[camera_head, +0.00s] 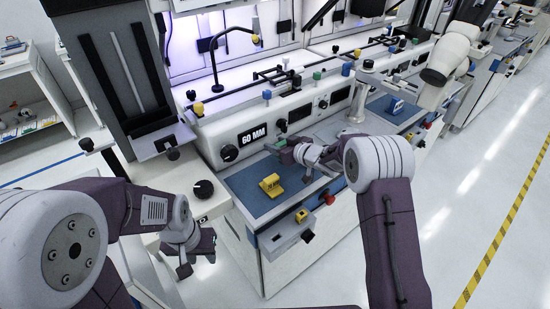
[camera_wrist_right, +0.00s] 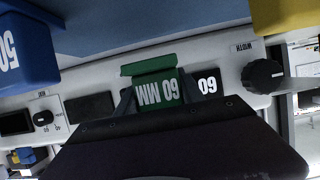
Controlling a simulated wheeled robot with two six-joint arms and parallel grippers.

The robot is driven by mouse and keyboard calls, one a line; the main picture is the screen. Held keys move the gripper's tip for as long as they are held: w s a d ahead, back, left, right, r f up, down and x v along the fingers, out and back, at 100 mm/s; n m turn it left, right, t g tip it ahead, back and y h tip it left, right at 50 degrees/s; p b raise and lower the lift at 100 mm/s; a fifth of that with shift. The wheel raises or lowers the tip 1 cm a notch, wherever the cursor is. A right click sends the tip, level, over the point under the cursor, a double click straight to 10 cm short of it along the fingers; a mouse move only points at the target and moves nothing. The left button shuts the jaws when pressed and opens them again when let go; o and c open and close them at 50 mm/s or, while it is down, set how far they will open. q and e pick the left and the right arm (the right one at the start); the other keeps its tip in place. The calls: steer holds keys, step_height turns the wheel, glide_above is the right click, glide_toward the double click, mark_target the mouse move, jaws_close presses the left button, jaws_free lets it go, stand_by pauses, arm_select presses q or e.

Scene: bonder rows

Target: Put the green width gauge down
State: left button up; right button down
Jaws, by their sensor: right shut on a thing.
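The green width gauge (camera_wrist_right: 158,92), printed "60 MM", is between the fingers of my right gripper (camera_wrist_right: 155,95), which is shut on it. In the head view, my right gripper (camera_head: 291,152) is over the back of the blue work mat (camera_head: 243,182), near the front panel, with the green gauge (camera_head: 277,144) at its tip. Whether the gauge touches anything below is hard to tell. A yellow gauge (camera_head: 271,185) stands on the same mat, in front of the gripper. My left gripper (camera_head: 190,258) hangs at lower left, beside the bench, with its fingers apart and empty.
The panel has a "60 MM" display (camera_head: 252,134) and a black width knob (camera_head: 229,153). A small drawer (camera_head: 285,235) juts out in front.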

mark_target(275, 160)
steer(key=shift+w+a+f, duration=0.15)
steer(key=shift+a+f, duration=0.1)
steer(key=shift+a, duration=0.2)
steer(key=shift+f+b, duration=0.4)
steer(key=shift+f, duration=1.6)
steer(key=shift+f, duration=0.15)
steer(key=c, duration=0.7)
jaws_free()
